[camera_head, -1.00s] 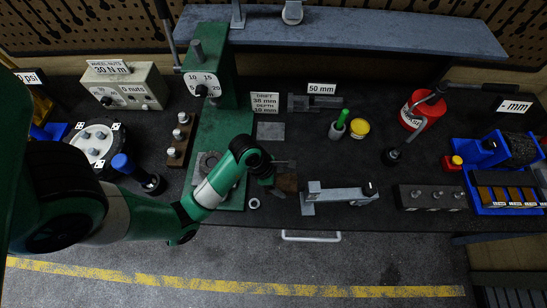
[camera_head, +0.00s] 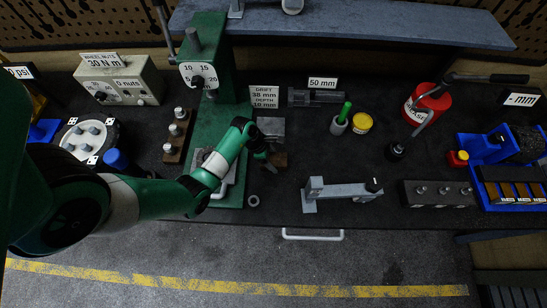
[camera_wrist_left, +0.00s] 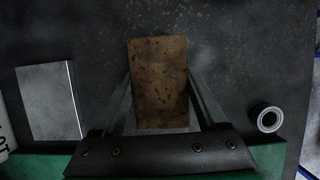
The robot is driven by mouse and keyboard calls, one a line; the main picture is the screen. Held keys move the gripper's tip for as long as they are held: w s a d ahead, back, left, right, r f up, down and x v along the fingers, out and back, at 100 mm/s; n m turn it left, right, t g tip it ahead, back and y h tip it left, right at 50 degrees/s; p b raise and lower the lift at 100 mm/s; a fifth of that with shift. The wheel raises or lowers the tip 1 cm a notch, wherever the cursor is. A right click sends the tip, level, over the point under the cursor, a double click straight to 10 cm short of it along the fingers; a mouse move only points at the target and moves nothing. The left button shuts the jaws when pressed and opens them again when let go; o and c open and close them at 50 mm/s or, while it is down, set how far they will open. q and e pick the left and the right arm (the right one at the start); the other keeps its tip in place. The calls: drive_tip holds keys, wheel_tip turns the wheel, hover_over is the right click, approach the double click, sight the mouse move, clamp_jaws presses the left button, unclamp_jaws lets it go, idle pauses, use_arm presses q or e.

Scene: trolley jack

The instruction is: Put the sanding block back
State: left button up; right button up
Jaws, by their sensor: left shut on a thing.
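The sanding block (camera_wrist_left: 158,82) is a brown, speckled, worn rectangular block. In the left wrist view it sits between the two fingers of my left gripper (camera_wrist_left: 160,100), which is shut on it. In the head view my left gripper (camera_head: 265,157) is beside the green press base, and the block (camera_head: 279,160) shows partly behind it. The block is just in front of a grey square plate (camera_head: 271,127), which also shows at the left of the wrist view (camera_wrist_left: 49,101). Whether the block touches the bench cannot be told. My right gripper is not in view.
The green press (camera_head: 211,110) stands close on the left. A small metal ring (camera_head: 253,200) lies in front. A grey clamp-like tool (camera_head: 342,190) lies to the right, and a cup with a green marker (camera_head: 340,124) stands behind it. Dark bench between them is clear.

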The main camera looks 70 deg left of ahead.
use_arm(q)
drive_tip(key=shift+f, duration=0.15)
drive_tip(key=o, duration=1.2)
drive_tip(key=shift+o, duration=0.2)
drive_tip(key=p+v, duration=0.3)
drive_tip(key=v, duration=0.9)
drive_tip(key=shift+r+p, duration=0.2)
drive_tip(key=shift+p, duration=0.15)
drive_tip(key=shift+w, duration=0.1)
